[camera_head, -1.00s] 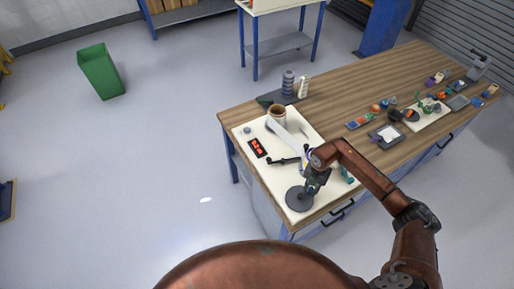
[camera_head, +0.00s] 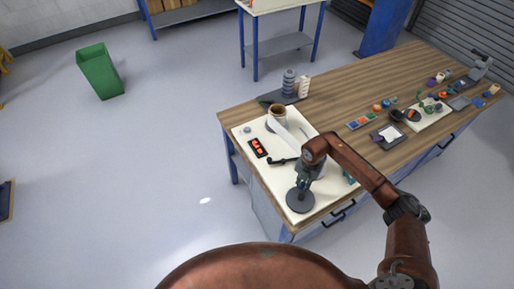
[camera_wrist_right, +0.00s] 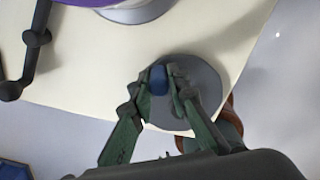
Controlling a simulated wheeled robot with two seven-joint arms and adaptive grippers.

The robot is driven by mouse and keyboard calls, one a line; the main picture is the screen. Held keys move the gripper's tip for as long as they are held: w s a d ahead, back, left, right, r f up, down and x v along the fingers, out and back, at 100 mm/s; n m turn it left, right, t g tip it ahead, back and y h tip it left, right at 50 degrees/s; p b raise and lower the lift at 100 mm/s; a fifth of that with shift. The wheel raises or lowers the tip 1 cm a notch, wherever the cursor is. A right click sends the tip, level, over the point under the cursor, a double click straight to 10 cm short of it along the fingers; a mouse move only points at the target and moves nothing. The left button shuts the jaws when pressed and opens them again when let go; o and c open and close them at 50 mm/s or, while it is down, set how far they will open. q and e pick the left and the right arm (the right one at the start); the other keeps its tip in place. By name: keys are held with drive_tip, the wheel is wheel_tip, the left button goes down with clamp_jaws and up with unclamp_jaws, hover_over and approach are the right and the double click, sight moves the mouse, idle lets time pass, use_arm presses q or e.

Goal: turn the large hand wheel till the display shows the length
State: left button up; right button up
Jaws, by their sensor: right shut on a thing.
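The large hand wheel (camera_head: 299,203) is a dark grey disc at the near end of the white board (camera_head: 275,180). It also shows in the right wrist view (camera_wrist_right: 205,80). My right gripper (camera_wrist_right: 160,85) is shut on the wheel's blue knob (camera_wrist_right: 158,78), with a green finger on each side of it. In the head view my right gripper (camera_head: 302,184) is over the wheel, and my arm hides part of the board. The display (camera_head: 257,147) is a black box with red digits, too small to read surely. My left gripper is out of view.
A dark crank arm (camera_head: 282,161) lies on the board beside the display. A brown roll (camera_head: 278,112) with a pale strip stands at the board's far end. A grey tablet (camera_head: 388,136) and several small things lie on the wooden bench to the right.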

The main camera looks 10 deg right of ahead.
sight(295, 190)
drive_tip(key=shift+s+f, duration=0.1)
drive_tip(key=shift+s, duration=0.05)
drive_tip(key=shift+a, duration=1.1)
drive_tip(key=shift+a, duration=0.2)
drive_tip(key=shift+a+r, duration=0.2)
drive_tip(key=shift+a, duration=0.1)
drive_tip(key=o, duration=1.7)
drive_tip(key=shift+d, duration=0.1)
